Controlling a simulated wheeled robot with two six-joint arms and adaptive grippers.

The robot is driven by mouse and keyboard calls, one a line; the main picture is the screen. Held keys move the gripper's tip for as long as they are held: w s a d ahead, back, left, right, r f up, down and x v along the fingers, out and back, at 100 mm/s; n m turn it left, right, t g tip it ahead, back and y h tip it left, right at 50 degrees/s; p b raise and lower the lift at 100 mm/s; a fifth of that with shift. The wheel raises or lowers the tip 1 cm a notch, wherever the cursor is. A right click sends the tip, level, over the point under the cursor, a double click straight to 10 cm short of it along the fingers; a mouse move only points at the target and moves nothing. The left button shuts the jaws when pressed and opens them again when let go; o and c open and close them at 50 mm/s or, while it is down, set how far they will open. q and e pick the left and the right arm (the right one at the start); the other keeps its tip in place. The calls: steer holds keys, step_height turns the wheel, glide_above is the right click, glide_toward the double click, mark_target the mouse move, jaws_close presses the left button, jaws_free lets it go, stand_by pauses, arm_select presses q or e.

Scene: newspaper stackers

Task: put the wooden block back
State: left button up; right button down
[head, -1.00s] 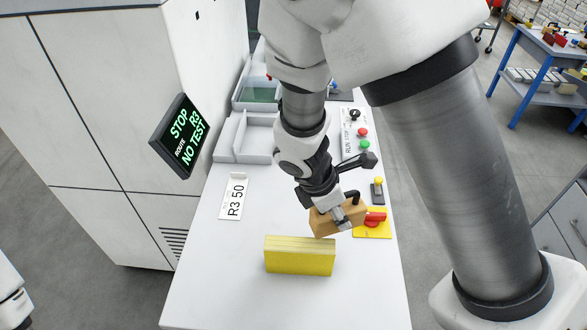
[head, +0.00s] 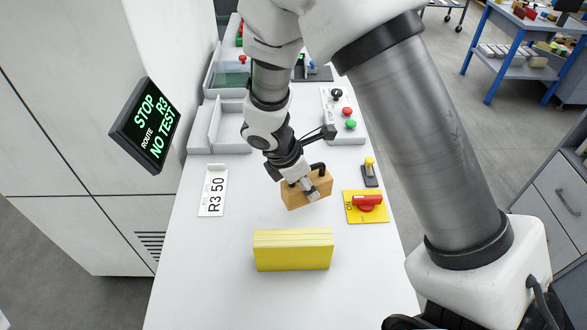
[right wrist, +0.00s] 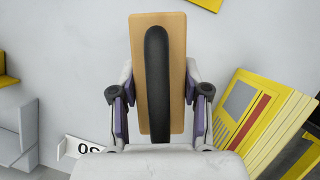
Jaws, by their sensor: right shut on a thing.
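The wooden block (head: 293,196) is tan with a black arched handle on top. My right gripper (head: 306,184) is shut on it, holding it above the white table behind the yellow stack. In the right wrist view the block (right wrist: 176,110) stands between the two fingers (right wrist: 158,118), with the handle running along its middle. I cannot tell whether the block's underside touches the table. My left gripper is not in view.
A yellow stack (head: 293,252) stands on the white table (head: 190,275) in front of the block. An "R3 50" card (head: 213,192) lies left, and grey trays (head: 218,128) stand behind. A screen (head: 146,125) reads STOP.

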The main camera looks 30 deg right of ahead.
steer(key=w+d, duration=0.1)
steer(key=w, duration=0.2)
steer(key=w+d+p, duration=0.1)
steer(key=w, duration=0.2)
steer(key=w+d+p, duration=0.1)
steer(key=w, duration=0.2)
steer(key=shift+w+d+f, duration=0.1)
steer(key=shift+d+f, duration=0.1)
steer(key=shift+f, duration=0.15)
steer(key=f, duration=0.1)
steer(key=f+p, duration=0.1)
steer(key=f, duration=0.1)
steer(key=shift+w, duration=0.2)
steer(key=shift+f, duration=0.3)
steer(key=shift+w+d, duration=0.1)
steer(key=shift+f, duration=0.2)
steer(key=c, duration=0.6)
jaws_free()
steer(key=shift+o, duration=0.2)
steer(key=shift+r, duration=0.1)
steer(key=shift+r, duration=0.2)
steer(key=b+v, duration=0.1)
steer(key=v, duration=1)
steer(key=shift+a+r+b, duration=0.2)
steer(key=shift+r+b, duration=0.1)
steer(key=shift+r, duration=0.1)
